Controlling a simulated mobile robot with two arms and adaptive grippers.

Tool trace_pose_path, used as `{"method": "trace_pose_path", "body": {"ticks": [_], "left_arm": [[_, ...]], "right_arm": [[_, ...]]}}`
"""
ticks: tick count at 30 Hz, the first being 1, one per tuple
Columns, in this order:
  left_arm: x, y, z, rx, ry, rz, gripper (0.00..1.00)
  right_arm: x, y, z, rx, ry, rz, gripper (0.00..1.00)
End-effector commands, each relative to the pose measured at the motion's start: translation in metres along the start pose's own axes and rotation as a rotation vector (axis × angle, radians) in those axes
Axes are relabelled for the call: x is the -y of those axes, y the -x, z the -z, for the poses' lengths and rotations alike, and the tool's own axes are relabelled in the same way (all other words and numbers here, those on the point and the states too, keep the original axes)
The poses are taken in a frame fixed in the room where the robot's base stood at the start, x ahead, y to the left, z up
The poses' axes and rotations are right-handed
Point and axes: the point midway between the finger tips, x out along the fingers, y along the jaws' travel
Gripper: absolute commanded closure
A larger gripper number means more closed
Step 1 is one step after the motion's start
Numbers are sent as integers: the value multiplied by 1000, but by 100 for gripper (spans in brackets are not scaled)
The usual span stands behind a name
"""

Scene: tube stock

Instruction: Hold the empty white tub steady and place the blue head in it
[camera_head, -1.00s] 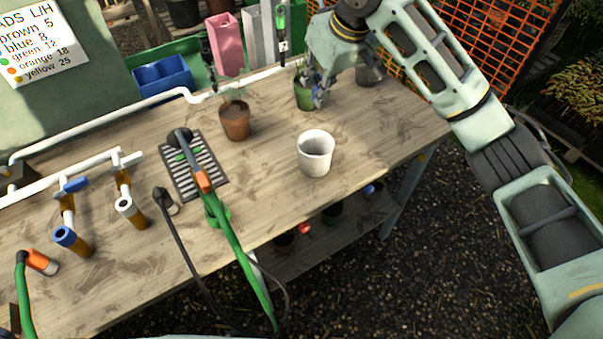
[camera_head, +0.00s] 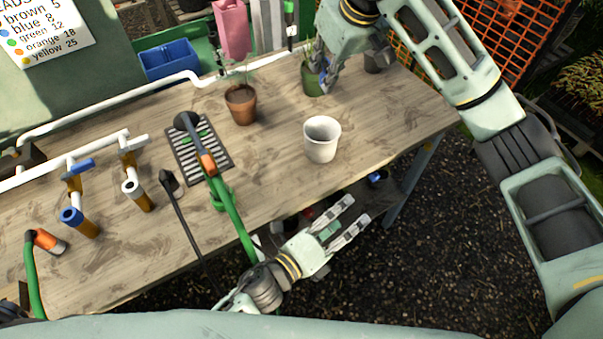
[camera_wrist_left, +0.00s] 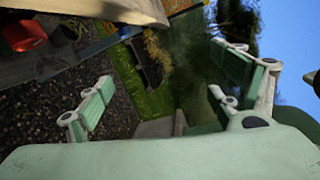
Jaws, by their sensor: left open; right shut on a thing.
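The white tub (camera_head: 322,140) stands upright and looks empty near the bench's front edge. My right gripper (camera_head: 325,76) is at the green pot (camera_head: 311,80), beyond the tub. It is shut on a small blue piece (camera_head: 323,78), apparently the blue head; fingers and pot partly hide it. My left gripper (camera_head: 357,210) is open and empty in front of the bench, nearer than the tub and apart from it. Its spread fingers also show in the left wrist view (camera_wrist_left: 165,90), with nothing between them.
A brown pot (camera_head: 241,104) stands left of the tub. A green hose wand (camera_head: 233,220) lies over the drain grate (camera_head: 200,150) and hangs off the front edge. White pipes with valves (camera_head: 131,188) are at left. Bench space around the tub is clear.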

Motion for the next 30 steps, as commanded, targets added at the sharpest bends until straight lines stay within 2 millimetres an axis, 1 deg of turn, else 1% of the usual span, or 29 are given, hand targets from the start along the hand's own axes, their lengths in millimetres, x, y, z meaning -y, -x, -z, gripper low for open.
{"method": "trace_pose_path", "body": {"ticks": [1, 2, 3, 5, 6, 7, 9, 12, 15, 18, 20, 23, 25, 30], "left_arm": [[16, -4, -12, 5, -205, 23, 14], [23, -6, -17, 9, -330, 33, 14], [34, -8, -25, 18, -498, 46, 14], [47, -9, -36, 40, -728, 51, 14], [49, -10, -45, 62, -854, 34, 14], [49, -9, -52, 83, -932, 12, 14], [39, -5, -73, 141, -1050, -73, 14], [27, 4, -102, 226, -1154, -187, 14], [22, 13, -122, 291, -1224, -262, 14], [21, 18, -133, 328, -1263, -302, 14], [21, 18, -137, 341, -1272, -314, 14], [20, 11, -142, 347, -1277, -320, 14], [20, 2, -146, 346, -1277, -318, 14], [19, -28, -160, 346, -1275, -317, 14]], "right_arm": [[0, 0, 0, 0, 0, 0, 99], [0, 0, 0, 0, 0, 0, 99], [0, 0, 0, 0, 0, 0, 99], [0, 0, 0, 0, 0, 0, 99], [0, 0, 0, 0, 0, 0, 99], [0, 0, 0, 0, 0, 0, 99], [0, 0, 0, 0, 0, 0, 99], [0, 0, 0, 0, 0, 0, 99], [0, 0, 0, 0, 0, 0, 99], [0, 0, 0, 0, 0, 0, 99], [0, 0, 0, 0, 0, 0, 99], [0, 0, 0, 0, 0, 0, 99], [0, 0, 0, 0, 0, 0, 99], [0, 0, 0, 0, 0, 0, 99]]}}
